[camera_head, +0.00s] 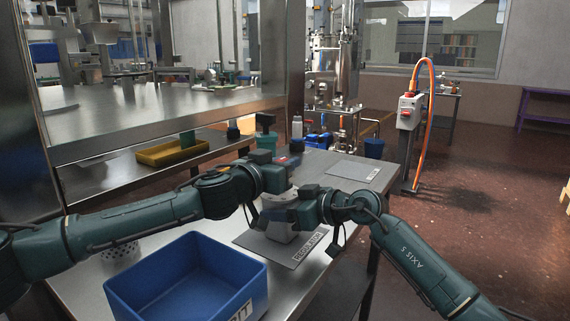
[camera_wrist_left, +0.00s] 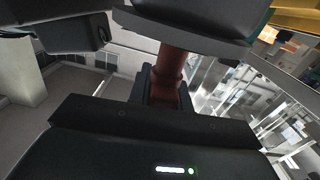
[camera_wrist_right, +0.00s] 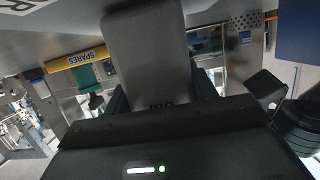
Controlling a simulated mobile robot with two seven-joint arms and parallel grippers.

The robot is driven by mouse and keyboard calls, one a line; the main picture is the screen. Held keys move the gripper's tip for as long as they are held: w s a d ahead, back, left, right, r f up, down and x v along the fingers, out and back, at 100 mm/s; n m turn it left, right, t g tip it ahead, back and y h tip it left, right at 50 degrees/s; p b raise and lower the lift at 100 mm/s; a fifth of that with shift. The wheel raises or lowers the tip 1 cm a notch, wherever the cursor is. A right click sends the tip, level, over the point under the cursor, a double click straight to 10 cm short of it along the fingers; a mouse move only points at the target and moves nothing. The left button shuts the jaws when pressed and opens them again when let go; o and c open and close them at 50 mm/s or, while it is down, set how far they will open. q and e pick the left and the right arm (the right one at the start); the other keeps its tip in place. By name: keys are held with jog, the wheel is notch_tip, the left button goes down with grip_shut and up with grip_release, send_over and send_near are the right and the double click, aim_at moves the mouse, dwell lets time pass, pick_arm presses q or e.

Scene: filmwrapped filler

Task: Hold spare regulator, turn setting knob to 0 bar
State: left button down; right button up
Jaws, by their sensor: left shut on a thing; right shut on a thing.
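The regulator's grey body (camera_head: 281,232) shows below my grippers, over the mat labelled REGULATOR (camera_head: 262,245). My right gripper (camera_head: 282,208) is shut on the grey body, which fills the right wrist view (camera_wrist_right: 147,50) and carries small dark lettering. My left gripper (camera_head: 287,168) is higher and just behind it, shut on the dark red knob. The knob shows as an upright dark red cylinder in the left wrist view (camera_wrist_left: 169,72). The knob's setting marks cannot be read, and the grippers hide much of the regulator.
A blue bin (camera_head: 140,296) stands at the near left of the steel table. A grey labelled sheet (camera_head: 352,171) lies at the far end. A teal container (camera_head: 266,142) and blue boxes (camera_head: 318,139) stand behind. A yellow tray (camera_head: 170,153) sits on the left shelf.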

aim_at(285, 158)
pick_arm(q)
jog(key=shift+s+d+r, duration=0.1)
jog(key=shift+s+d, duration=0.05)
pick_arm(e)
jog(key=shift+f, duration=0.45)
pick_arm(q)
jog(key=c, duration=1.6)
grip_release()
pick_arm(e)
jog(key=shift+s, duration=0.1)
pick_arm(q)
jog(key=o, duration=0.3)
notch_tip(285, 158, up, 10)
pick_arm(e)
jog(key=o, duration=1)
jog(key=shift+r, duration=0.1)
jog(key=shift+c, duration=0.2)
jog(key=shift+o, duration=1.4)
jog(key=shift+r, duration=0.2)
